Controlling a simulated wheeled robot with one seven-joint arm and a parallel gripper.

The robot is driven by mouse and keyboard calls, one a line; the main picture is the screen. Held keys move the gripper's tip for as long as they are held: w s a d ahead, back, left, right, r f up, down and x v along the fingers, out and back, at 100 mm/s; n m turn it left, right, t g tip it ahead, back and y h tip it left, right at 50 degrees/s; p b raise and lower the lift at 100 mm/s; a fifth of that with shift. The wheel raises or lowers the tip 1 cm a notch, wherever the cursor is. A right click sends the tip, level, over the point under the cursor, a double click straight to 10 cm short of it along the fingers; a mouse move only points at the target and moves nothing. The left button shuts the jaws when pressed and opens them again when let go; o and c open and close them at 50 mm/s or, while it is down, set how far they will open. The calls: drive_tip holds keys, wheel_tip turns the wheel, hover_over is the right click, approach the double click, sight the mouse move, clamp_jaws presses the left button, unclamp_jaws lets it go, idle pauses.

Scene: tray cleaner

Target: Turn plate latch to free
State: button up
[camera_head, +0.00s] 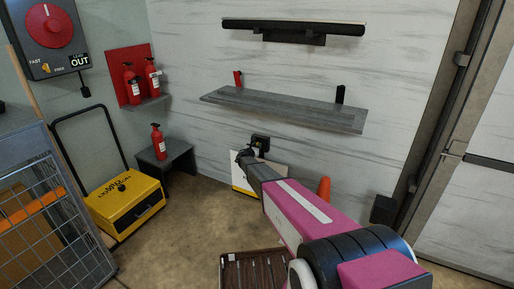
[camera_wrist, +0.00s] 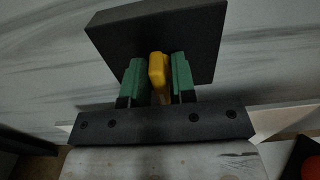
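In the wrist view a yellow latch lever (camera_wrist: 158,75) stands out from a square dark plate (camera_wrist: 175,35) on the wall. My gripper (camera_wrist: 158,85) has its two green fingers on either side of the lever. The right finger is very close to it and a thin gap seems to show at the left; whether they press on it cannot be told. In the head view my gripper (camera_head: 245,158) is at the wall beside a small dark fixture (camera_head: 260,143). The lever is not clearly visible there.
A dark panel (camera_head: 67,48) with a red dial (camera_head: 49,27) and the words FAST, FREE and OUT hangs at upper left. A grey shelf (camera_head: 285,107) is above my arm. A yellow cart (camera_head: 125,205), an orange cone (camera_head: 324,188) and a brown slotted tray (camera_head: 250,270) stand lower down.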

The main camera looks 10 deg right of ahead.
drive_tip(key=shift+m, duration=0.4)
drive_tip(key=m, duration=0.3)
drive_tip(key=shift+s+d+m, duration=0.1)
drive_tip(key=shift+m, duration=0.3)
drive_tip(key=m, duration=0.4)
drive_tip(key=shift+f, duration=0.1)
drive_tip(key=m, duration=0.4)
drive_tip(key=shift+s+d+f+m, duration=0.1)
drive_tip(key=shift+m, duration=0.3)
drive_tip(key=m, duration=0.4)
drive_tip(key=shift+f, duration=0.1)
drive_tip(key=shift+m, duration=0.4)
drive_tip(key=o, duration=0.7)
